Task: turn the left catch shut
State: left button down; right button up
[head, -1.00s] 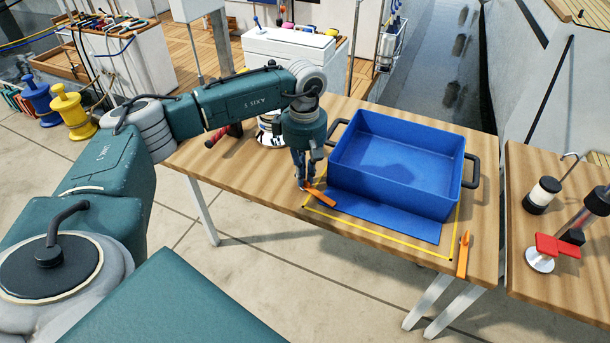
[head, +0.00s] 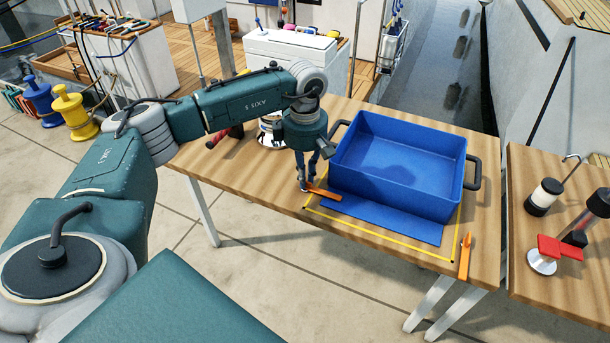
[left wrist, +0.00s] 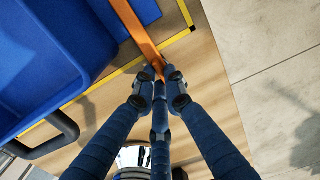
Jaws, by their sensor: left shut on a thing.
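The left catch (head: 325,194) is an orange bar at the left front corner of the blue crate (head: 395,207). It reaches over the left edge of the blue flap (head: 385,219) in front of the crate. My left gripper (head: 303,187) points down at the bar's outer left end. In the left wrist view, its fingertips (left wrist: 160,86) are closed on the end of the orange bar (left wrist: 139,30). The fingers hide the gripped end. The right catch (head: 465,257) is another orange bar, beside the front right corner, pointing away from the flap. My right gripper is out of view.
A yellow outline (head: 376,237) frames the crate area on the wooden table (head: 270,180). Black handles (head: 473,172) stick out at the crate's sides. A second table at right holds a red-handled fitting (head: 560,248) and a winch-like drum (head: 544,196).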

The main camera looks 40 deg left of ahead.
pick_arm(q)
jog(key=shift+w+a+r, duration=0.1)
jog(key=shift+r, duration=0.05)
jog(key=c, duration=1.8)
grip_release()
jog(key=shift+r, duration=0.3)
notch_tip(320, 180, up, 11)
jog(key=shift+r, duration=0.15)
